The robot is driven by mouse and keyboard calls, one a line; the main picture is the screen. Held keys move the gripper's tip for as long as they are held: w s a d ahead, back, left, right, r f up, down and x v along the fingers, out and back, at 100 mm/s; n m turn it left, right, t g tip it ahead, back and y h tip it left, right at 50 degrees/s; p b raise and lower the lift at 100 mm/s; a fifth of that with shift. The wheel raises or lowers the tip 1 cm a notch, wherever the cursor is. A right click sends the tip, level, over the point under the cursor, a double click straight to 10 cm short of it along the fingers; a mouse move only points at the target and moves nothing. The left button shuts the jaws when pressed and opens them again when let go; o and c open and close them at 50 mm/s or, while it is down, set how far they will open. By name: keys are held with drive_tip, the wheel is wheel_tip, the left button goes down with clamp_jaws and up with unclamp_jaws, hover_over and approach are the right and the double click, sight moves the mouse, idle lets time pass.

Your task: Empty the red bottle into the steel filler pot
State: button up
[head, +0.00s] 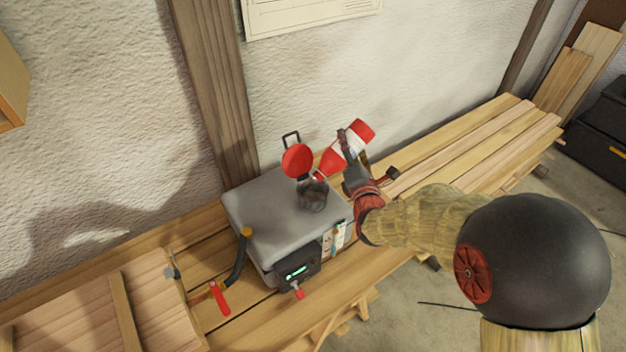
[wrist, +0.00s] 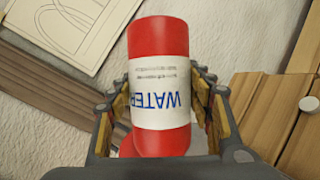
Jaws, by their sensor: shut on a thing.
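The red bottle (head: 333,161) has a white label and is tilted, its neck down and to the left, with the mouth just above the steel filler pot (head: 313,197). The dark grey pot stands on top of a grey box; a round red lid (head: 298,160) is upright behind it. My gripper (head: 353,148) is shut around the bottle's labelled middle. In the wrist view the bottle (wrist: 159,38) sits between both fingers, and its label reads WATER upside down. The mouth and pot are hidden there. I cannot make out any liquid stream.
The grey box (head: 262,215) has a control unit (head: 297,273) with a lit display and a red tap on its front. A dark hose (head: 238,258) and a red-handled clamp (head: 220,298) are at its left. Wooden laths (head: 470,145) cover the bench to the right.

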drive_tip(key=shift+w+d+f+m+g+p, duration=0.3)
drive_tip(key=shift+d+f+m+p, duration=0.3)
drive_tip(key=shift+p, duration=0.75)
drive_tip(key=f+p, duration=0.1)
drive_tip(key=f+m+p, duration=0.1)
drive_tip(key=shift+w+d+m+g+p, duration=0.2)
drive_tip(key=shift+d+m+g+p, duration=0.1)
drive_tip(key=shift+g, duration=0.1)
wheel_tip(320, 180, down, 8)
drive_tip(key=w+d+r+m+g+y+p, duration=0.1)
drive_tip(key=d+m+g+y+p, duration=0.15)
drive_tip(key=m+p, duration=0.3)
drive_tip(key=a+m+g+y+p, duration=0.1)
drive_tip(key=m+p, duration=0.1)
drive_tip(key=p, duration=0.1)
drive_tip(key=s+a+r+m+g+y+p, duration=0.1)
drive_tip(key=a+m+g+y+p, duration=0.1)
drive_tip(key=m+p, duration=0.1)
drive_tip(key=s+a+m+g+y+p, duration=0.1)
drive_tip(key=m+g+y+p, duration=0.1)
drive_tip(key=p, duration=0.3)
drive_tip(key=shift+a+r+m+y, duration=0.15)
drive_tip(key=shift+a+m+y, duration=0.15)
drive_tip(key=shift+m, duration=0.35)
